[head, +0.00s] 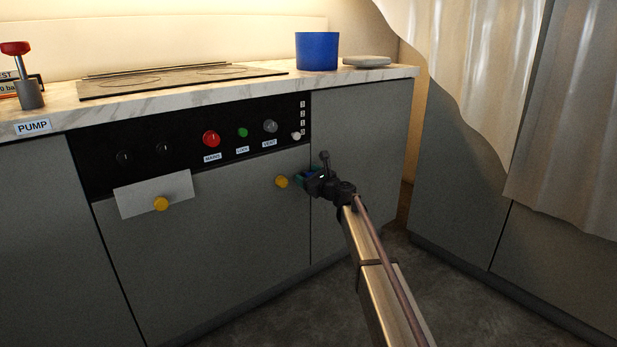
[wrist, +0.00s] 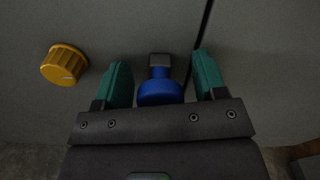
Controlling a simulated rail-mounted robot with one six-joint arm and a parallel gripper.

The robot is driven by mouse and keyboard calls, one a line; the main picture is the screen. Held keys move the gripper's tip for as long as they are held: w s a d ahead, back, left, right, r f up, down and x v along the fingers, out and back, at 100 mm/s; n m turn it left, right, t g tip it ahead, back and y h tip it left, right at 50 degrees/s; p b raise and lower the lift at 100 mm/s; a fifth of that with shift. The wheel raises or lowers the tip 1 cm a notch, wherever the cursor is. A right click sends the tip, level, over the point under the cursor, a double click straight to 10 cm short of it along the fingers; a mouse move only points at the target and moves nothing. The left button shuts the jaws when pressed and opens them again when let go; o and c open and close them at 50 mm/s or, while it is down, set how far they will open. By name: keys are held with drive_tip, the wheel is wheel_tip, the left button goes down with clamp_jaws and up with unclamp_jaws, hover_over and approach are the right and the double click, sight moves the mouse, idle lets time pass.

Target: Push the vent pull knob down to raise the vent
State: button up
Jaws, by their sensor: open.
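A grey round knob (head: 270,126) sits above a label reading "VENT" on the black control panel in the head view. A small white knob (head: 296,135) is to its right, below a column of number markings. A blue knob with a grey square block (wrist: 159,92) is in the wrist view, between the teal fingers of my gripper (wrist: 162,62). The fingers are apart, one on each side of it, with visible gaps. In the head view my gripper (head: 306,178) is at the cabinet front, below the panel, and mostly hides the blue knob. I cannot tell which knob is the vent pull.
Yellow knobs (head: 281,182) (head: 161,204) are on the cabinet front; one shows left of my gripper in the wrist view (wrist: 65,65). A red knob (head: 211,139) and a green button (head: 242,132) are on the panel. A blue pot (head: 317,51) stands on the counter.

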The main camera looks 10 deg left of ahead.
clamp_jaws()
wheel_tip(320, 180, down, 13)
drive_tip(key=b, duration=1.2)
drive_tip(key=shift+r+b, duration=0.1)
drive_tip(key=shift+b, duration=0.3)
drive_tip(key=shift+s+r, duration=0.1)
drive_tip(key=shift+r, duration=0.2)
unclamp_jaws()
drive_tip(key=shift+f, duration=0.1)
drive_tip(key=v, duration=1)
drive_tip(key=shift+s+d, duration=0.25)
drive_tip(key=shift+d, duration=0.05)
